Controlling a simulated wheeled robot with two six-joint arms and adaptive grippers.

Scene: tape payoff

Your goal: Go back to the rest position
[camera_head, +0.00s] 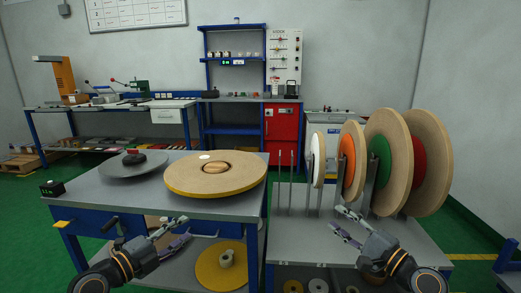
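My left gripper (184,229) is low in front of the left table (125,203), its fingers spread and nothing between them. My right gripper (335,217) is at the front of the right-hand rack table (290,235), also with fingers apart and empty. Both arms come in from the bottom edge. A large wooden-faced reel (215,174) with a yellow rim lies flat on the left table, apart from both grippers. A grey round plate (126,165) with a dark knob lies to its left.
Upright reels with white (318,160), orange (347,162) and green (379,162) cores stand in the rack, close behind my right gripper. A yellow disc (208,273) lies on the lower shelf. A small black box (52,188) sits at the left table's corner.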

